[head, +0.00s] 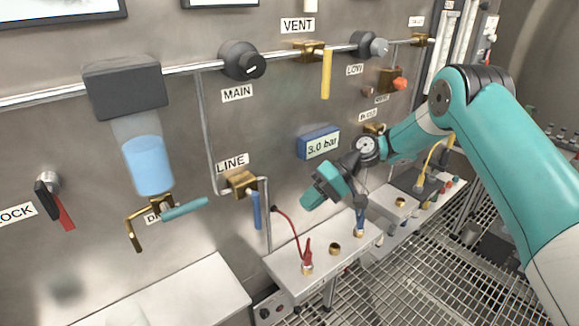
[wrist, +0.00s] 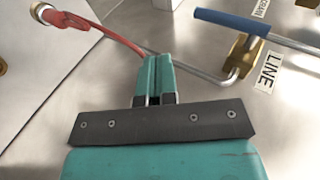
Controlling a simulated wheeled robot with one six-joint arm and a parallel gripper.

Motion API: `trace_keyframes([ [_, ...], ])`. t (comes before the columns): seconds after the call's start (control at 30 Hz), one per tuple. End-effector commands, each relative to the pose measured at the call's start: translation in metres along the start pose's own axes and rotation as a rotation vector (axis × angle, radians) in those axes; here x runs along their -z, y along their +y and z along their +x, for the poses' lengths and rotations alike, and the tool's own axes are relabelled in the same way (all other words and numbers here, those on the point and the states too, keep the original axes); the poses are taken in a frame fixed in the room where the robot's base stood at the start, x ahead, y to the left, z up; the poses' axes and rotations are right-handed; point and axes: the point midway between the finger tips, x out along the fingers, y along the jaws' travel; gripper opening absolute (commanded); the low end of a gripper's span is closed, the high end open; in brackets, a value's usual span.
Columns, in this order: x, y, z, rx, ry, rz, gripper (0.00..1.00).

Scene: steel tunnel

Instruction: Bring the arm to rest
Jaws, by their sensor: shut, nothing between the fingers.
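My arm is teal and grey and reaches in from the right in the head view. My gripper (head: 312,194) hangs in front of the wall, below the 3.0 bar display and right of the LINE valve. In the wrist view the two teal fingers of my gripper (wrist: 155,66) are together, with nothing between them. The fingers appear near the red hose (wrist: 100,32); I cannot tell how close they are in depth.
The LINE valve (head: 241,184) has a blue handle (head: 257,210) hanging down. A white shelf (head: 345,258) below carries brass fittings and the red hose's end. The MAIN knob (head: 242,61) and yellow VENT handle (head: 326,75) are higher. Floor grating (head: 440,270) lies right.

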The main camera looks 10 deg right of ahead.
Motion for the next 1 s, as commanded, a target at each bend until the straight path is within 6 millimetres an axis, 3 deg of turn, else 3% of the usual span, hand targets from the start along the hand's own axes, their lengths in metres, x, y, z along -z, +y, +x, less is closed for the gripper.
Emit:
trace_keyframes([
  [0.17, -0.002, -0.03, -0.009, -0.047, -0.007, -0.025, 0.0],
  [0.37, -0.033, -0.113, -0.024, -0.194, -0.036, -0.087, 0.0],
  [0.5, -0.077, -0.165, -0.032, -0.303, -0.052, -0.133, 0.0],
  [0.7, -0.162, -0.213, -0.04, -0.452, -0.066, -0.197, 0.0],
  [0.9, -0.239, -0.225, -0.043, -0.561, -0.072, -0.243, 0.0],
  [1.0, -0.261, -0.224, -0.044, -0.592, -0.073, -0.254, 0.0],
])
